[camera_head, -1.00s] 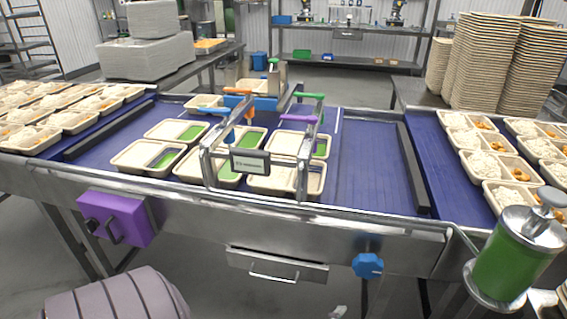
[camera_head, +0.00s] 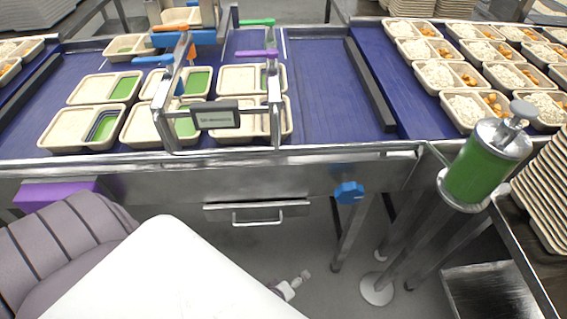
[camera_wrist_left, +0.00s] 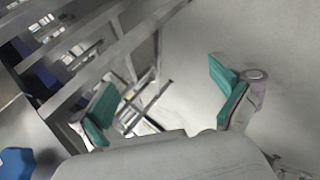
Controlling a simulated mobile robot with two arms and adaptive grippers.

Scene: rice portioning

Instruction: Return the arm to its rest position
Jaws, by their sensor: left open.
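My left gripper (camera_wrist_left: 165,95) shows in the left wrist view with its two teal-padded fingers spread wide and nothing between them. It is over the grey floor, below the front side of the conveyor, with metal frame bars to its left. In the head view my grey segmented arm and a large white link fill the lower left, in front of the conveyor. A small light-grey part peeks out beyond the white link, and I cannot tell if it belongs to the gripper. My right gripper is not in view.
A blue conveyor (camera_head: 325,105) carries trays (camera_head: 72,128) under a metal frame (camera_head: 275,110). A blue knob (camera_head: 349,192) and drawer handle (camera_head: 257,218) stick out at its front. A green canister (camera_head: 478,172) stands right, near stacked trays (camera_head: 545,190). Floor (camera_head: 320,240) between is open.

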